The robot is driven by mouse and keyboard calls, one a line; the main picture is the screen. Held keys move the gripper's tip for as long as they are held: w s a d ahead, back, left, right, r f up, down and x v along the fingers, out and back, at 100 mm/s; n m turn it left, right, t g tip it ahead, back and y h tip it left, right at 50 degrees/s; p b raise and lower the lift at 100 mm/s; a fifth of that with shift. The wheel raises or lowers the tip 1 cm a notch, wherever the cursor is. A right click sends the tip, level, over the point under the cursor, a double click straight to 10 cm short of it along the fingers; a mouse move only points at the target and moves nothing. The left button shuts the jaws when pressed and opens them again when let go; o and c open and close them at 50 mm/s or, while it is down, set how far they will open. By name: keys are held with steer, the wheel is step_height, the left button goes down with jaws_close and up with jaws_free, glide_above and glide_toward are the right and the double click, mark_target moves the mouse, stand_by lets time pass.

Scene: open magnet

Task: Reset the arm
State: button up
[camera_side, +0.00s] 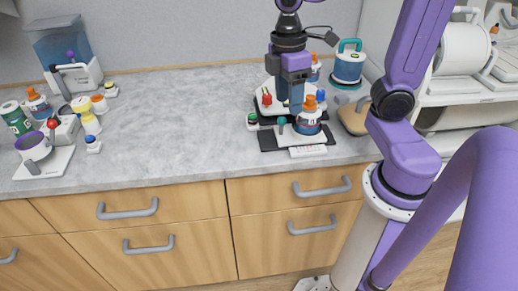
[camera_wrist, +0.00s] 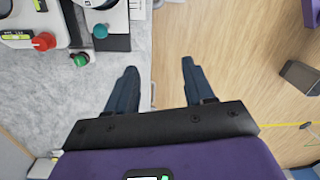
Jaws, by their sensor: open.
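My gripper (camera_side: 297,105) hangs fingers-down over the right part of the grey counter (camera_side: 190,105), in front of a cluster of lab equipment. In the wrist view its two dark blue fingers (camera_wrist: 158,70) are spread wide apart with nothing between them. Behind the gap show the counter's edge and the wood-coloured surface beyond it. The side view does not show clearly how far the fingertips are above the equipment.
A bottle with an orange cap (camera_side: 308,104) stands on a device on a dark mat (camera_side: 268,141). A white device has a red knob (camera_wrist: 44,41); a green knob (camera_wrist: 80,60) is nearby. The counter's middle is clear.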

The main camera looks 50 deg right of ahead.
steer(key=s+a+f+t, duration=0.1)
steer(key=s+f, duration=0.3)
steer(key=s, duration=0.7)
steer(key=shift+s+a+f+n, duration=0.2)
steer(key=shift+a+f+n, duration=0.15)
steer(key=shift+a, duration=0.25)
steer(key=shift+r, duration=0.1)
stand_by(1.4)
